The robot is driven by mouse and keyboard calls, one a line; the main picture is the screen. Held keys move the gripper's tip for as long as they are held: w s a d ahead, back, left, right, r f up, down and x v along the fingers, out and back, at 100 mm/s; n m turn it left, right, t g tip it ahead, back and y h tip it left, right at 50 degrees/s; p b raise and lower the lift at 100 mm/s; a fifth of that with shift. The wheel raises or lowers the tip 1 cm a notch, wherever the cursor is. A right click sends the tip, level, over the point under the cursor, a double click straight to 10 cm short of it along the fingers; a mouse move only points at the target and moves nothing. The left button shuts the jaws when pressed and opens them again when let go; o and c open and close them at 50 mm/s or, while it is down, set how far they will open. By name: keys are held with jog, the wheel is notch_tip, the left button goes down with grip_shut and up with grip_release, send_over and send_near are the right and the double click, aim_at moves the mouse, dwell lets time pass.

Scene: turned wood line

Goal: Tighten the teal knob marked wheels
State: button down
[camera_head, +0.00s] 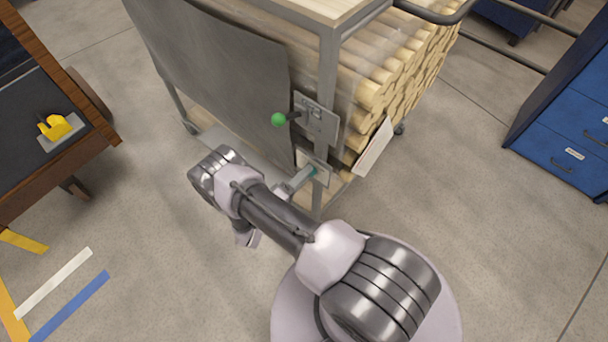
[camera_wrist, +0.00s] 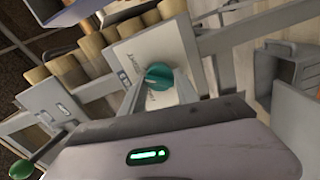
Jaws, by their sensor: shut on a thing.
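The teal knob (camera_wrist: 158,76) sits on a pale plate (camera_wrist: 140,52) with small print, which I cannot read clearly. The plate is fixed low on the cart's corner post. My gripper (camera_wrist: 160,84) is shut on the knob, one finger on each side of it. In the head view my gripper (camera_head: 308,175) reaches the plate from the left, and only a little teal (camera_head: 313,171) shows at its tips.
A lever with a green ball (camera_head: 278,120) juts from a grey plate (camera_head: 318,122) just above. The cart (camera_head: 225,70) holds stacked wooden rods (camera_head: 385,80). A paper sheet (camera_head: 374,146) hangs at right.

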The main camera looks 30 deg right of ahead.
jog(key=shift+m, duration=1)
jog(key=c, duration=0.9)
grip_release()
jog(key=shift+a, duration=0.1)
jog(key=p+v, duration=0.2)
jog(key=v, duration=1.5)
jog(key=shift+a+p, duration=0.15)
jog(key=shift+p, duration=0.25)
jog(key=shift+s+r, duration=0.1)
